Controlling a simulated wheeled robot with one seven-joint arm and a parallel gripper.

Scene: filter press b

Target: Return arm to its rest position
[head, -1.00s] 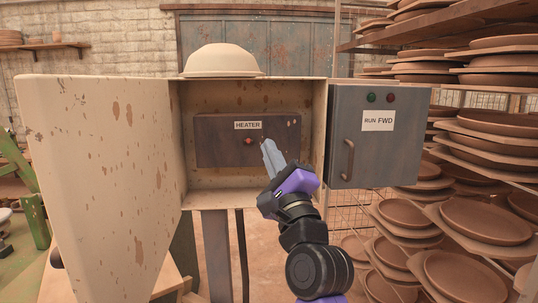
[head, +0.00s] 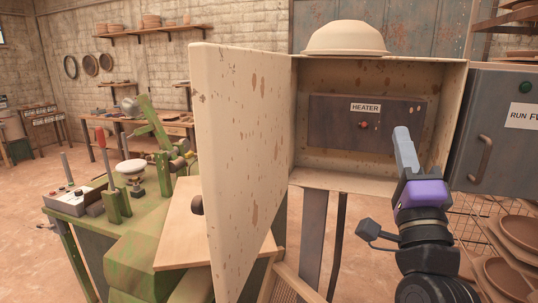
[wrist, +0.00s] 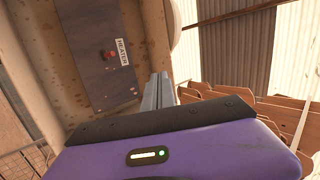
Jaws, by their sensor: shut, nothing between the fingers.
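My arm reaches up from the lower right in the head view. My gripper (head: 402,135) is shut and empty, its grey fingers pointing up in front of the open cabinet (head: 345,180). In the wrist view my gripper (wrist: 158,85) shows its closed fingers, with the heater panel beyond them to the upper left. The dark heater panel (head: 335,125) sits inside the cabinet, with a white HEATER label (head: 365,107) and a red button (head: 364,125). The fingertips are right of the button and appear apart from it.
The cabinet door (head: 240,130) stands wide open to the left. A bowl (head: 345,38) sits on the cabinet. A grey RUN FWD box (head: 490,130) and stacked plates (head: 520,232) are close on the right.

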